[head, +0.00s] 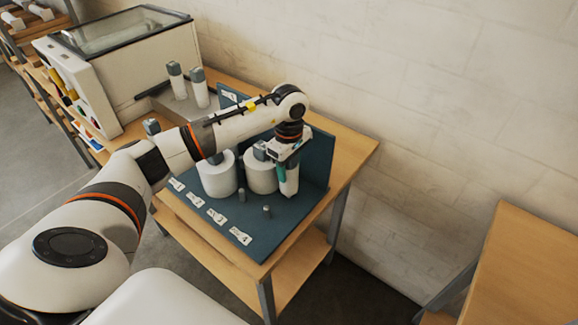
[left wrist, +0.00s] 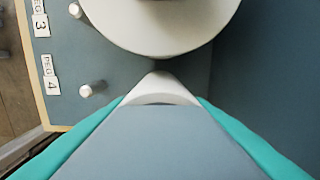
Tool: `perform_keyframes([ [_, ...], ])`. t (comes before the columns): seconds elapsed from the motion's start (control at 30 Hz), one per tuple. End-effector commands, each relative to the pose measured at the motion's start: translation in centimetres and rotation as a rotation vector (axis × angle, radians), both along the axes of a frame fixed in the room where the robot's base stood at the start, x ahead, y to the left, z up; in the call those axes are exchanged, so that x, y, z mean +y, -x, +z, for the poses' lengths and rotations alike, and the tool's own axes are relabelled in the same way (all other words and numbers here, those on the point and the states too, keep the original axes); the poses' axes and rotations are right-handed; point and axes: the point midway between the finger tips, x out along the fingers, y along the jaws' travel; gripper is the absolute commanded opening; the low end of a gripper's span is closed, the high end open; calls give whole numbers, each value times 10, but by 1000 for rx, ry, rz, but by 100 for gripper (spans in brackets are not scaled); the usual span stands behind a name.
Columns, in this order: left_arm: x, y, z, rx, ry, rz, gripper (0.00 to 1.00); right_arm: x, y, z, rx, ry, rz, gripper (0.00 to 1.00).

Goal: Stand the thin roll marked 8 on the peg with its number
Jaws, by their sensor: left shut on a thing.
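A thin white roll (head: 290,183) hangs upright in my left gripper (head: 285,163), at the right side of the blue base board (head: 225,225). In the left wrist view its grey top (left wrist: 155,140) lies between the teal fingers, with a white rim (left wrist: 160,90) beyond. No number on the roll is legible. I cannot tell whether its lower end touches the board or a peg. Two bare pegs show, the one by label 4 (head: 266,210) and another by label 3 (head: 241,195). No label reading 8 is visible. My right gripper is out of view.
Two wide white rolls (head: 218,180) stand on the board; the right one (head: 260,177) is close to the held roll. A blue back panel (head: 318,160) rises behind. Two thin rolls (head: 199,92) stand farther back, near the white cabinet (head: 140,65). The board's front right is clear.

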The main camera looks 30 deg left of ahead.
Motion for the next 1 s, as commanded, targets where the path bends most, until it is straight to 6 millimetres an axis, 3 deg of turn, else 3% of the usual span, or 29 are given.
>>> perform_keyframes([
  [1.0,0,0,-28,-1,0,1,21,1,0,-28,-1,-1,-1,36],
])
